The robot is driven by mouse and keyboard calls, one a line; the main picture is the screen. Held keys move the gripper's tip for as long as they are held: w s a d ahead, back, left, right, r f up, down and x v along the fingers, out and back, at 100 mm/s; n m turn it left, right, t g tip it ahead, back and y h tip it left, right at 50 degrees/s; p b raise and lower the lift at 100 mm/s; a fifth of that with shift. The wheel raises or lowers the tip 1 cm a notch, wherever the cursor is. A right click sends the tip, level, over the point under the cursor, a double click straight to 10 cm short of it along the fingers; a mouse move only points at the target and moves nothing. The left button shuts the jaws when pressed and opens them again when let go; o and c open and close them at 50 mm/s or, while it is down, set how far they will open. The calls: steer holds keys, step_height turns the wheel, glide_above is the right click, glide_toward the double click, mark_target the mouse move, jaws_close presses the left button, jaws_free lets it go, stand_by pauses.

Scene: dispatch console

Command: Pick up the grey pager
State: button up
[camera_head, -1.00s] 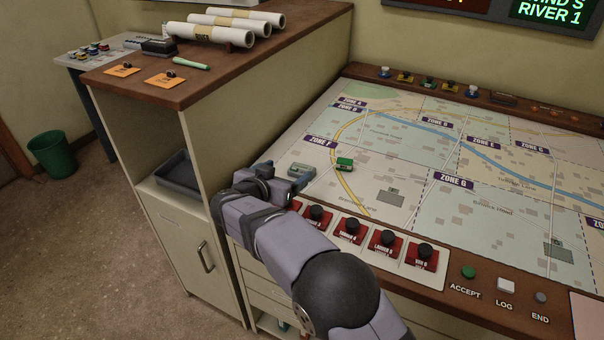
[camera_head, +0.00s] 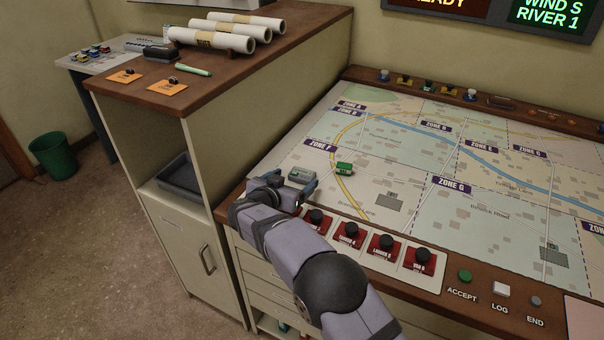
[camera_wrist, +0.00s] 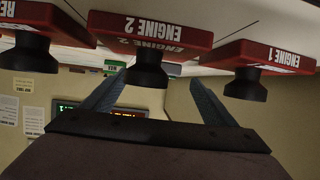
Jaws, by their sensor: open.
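The grey pager (camera_head: 301,175) is a small grey box with a greenish face, lying on the map near its left front edge. My gripper (camera_head: 296,180) is just on the near side of it, low over the map's front edge. Its blue fingers are apart. In the head view they appear to either side of the pager's near part; I cannot tell whether they touch it. In the wrist view my gripper (camera_wrist: 159,80) shows both fingers spread with nothing held between them. I cannot make out the pager there.
A small green device (camera_head: 344,168) lies right of the pager. Red blocks with black knobs (camera_head: 351,232) line the map's front edge; one marked ENGINE 2 (camera_wrist: 150,32) looms close in the wrist view. A cabinet (camera_head: 215,130) rises on the left. The map's middle is clear.

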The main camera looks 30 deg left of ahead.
mark_target(301, 174)
steer(key=shift+p+x, duration=0.65)
steer(key=shift+x, duration=1.1)
steer(key=shift+d, duration=0.1)
steer(key=shift+r, duration=0.1)
steer(key=c, duration=1.2)
